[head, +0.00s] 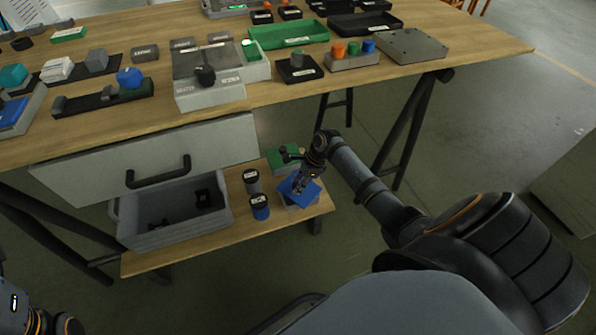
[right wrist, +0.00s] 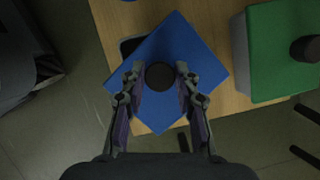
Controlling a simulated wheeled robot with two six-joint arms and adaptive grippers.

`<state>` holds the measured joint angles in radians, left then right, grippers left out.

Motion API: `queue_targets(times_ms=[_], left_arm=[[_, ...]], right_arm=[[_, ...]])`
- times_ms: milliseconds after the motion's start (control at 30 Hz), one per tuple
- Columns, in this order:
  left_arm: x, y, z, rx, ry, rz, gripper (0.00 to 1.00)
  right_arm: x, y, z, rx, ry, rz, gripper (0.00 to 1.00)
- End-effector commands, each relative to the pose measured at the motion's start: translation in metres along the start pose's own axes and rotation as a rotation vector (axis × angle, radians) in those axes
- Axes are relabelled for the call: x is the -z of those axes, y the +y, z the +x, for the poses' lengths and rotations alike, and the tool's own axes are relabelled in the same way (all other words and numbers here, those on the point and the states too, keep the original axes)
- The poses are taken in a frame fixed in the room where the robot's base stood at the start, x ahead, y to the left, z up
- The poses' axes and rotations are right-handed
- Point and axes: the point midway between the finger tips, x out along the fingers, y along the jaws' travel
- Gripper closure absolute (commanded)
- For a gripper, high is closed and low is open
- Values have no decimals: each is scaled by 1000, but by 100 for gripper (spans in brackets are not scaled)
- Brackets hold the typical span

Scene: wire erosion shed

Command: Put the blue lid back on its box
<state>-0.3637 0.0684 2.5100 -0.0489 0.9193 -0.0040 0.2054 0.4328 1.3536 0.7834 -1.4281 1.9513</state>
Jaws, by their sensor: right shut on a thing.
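The blue lid (head: 312,193) is a flat square plate with a dark round knob (right wrist: 160,76). My right gripper (head: 301,184) is shut on the knob; its two fingers (right wrist: 160,84) stand on either side of it in the right wrist view. The lid (right wrist: 195,62) lies over the grey box (head: 291,200) on the low shelf and hides most of it. A dark corner of the box (right wrist: 129,45) shows past the lid's upper left edge. The lid looks turned relative to the box. Whether they touch, I cannot tell. My left gripper does not show, only left arm parts.
A green-lidded box (head: 281,158) stands close behind; its knob shows in the right wrist view. Two dark-capped jars (head: 260,208) stand left of the box, and a grey bin (head: 175,232) further left. The workbench (head: 300,85) overhangs behind. The shelf's right edge is near.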

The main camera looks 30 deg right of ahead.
Motion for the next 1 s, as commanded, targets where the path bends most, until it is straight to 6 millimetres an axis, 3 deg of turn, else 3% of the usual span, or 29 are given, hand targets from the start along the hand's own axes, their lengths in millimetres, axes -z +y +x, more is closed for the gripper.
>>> queue_targets(times_ms=[333, 367, 500, 767, 900, 1000], left_arm=[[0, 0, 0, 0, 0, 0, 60], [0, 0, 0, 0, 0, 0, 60], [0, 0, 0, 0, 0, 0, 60], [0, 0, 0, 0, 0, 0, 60], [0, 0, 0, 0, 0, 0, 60], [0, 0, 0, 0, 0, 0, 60]], right_arm=[[0, 0, 0, 1, -1, -1, 100], [0, 0, 0, 1, -1, -1, 65], [0, 0, 0, 1, 0, -1, 46], [0, 0, 0, 0, 0, 0, 41], [0, 0, 0, 0, 0, 0, 22], [0, 0, 0, 0, 0, 0, 20]])
